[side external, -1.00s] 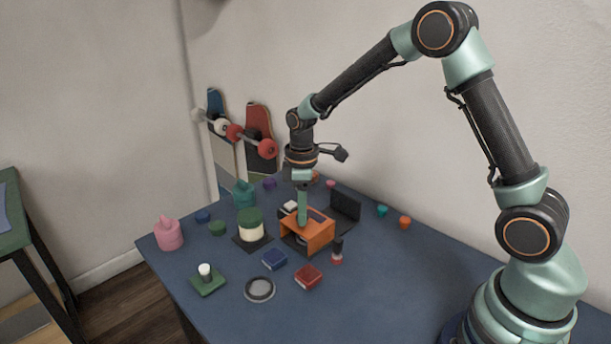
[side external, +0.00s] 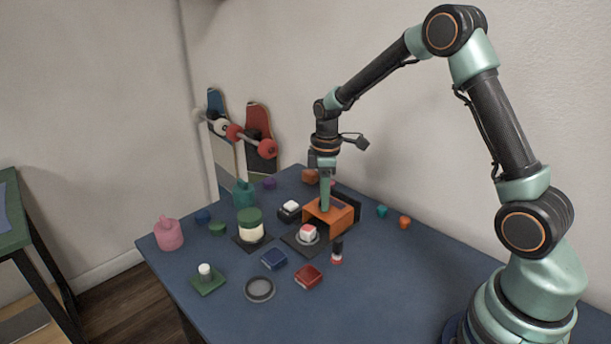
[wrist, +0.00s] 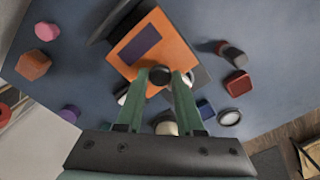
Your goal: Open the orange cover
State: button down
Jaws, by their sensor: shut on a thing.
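The orange cover (side external: 342,217) stands like an open-fronted box at the rear of a dark base plate (side external: 293,241), against a black upright panel (side external: 349,203). Its top with a dark patch shows in the wrist view (wrist: 176,40). A red-and-white piece (side external: 308,233) on a round light seat sits uncovered in front of the cover's opening. My gripper (side external: 325,208) points down at the cover's front top edge. In the wrist view, its fingers (wrist: 165,80) close around a dark round knob at the cover's edge. The exact contact is partly hidden.
A green-lidded jar (side external: 250,227), a black-and-white block (side external: 289,210) and a black-and-red cylinder (side external: 337,251) stand close by. Blue (side external: 274,259) and red (side external: 308,277) blocks and a grey ring (side external: 260,289) lie in front. The table's right front is clear.

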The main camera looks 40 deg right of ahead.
jog(key=c, duration=0.5)
grip_release()
notch_tip(320, 180, up, 12)
jog(key=shift+r, duration=0.15)
jog(key=s+a+r+m+t, duration=0.1)
jog(key=s+a+m+t, duration=0.1)
jog(key=s, duration=0.3)
jog(key=s+a+r+m+t, duration=0.1)
jog(key=s+a+r+m, duration=0.1)
jog(key=s+a+m, duration=0.1)
jog(key=s+a+r+m+t, duration=0.2)
jog(key=s+m, duration=0.2)
jog(key=s, duration=0.4)
jog(key=shift+a+r+t, duration=0.1)
jog(key=shift+a+t, duration=0.15)
jog(key=shift+t, duration=0.05)
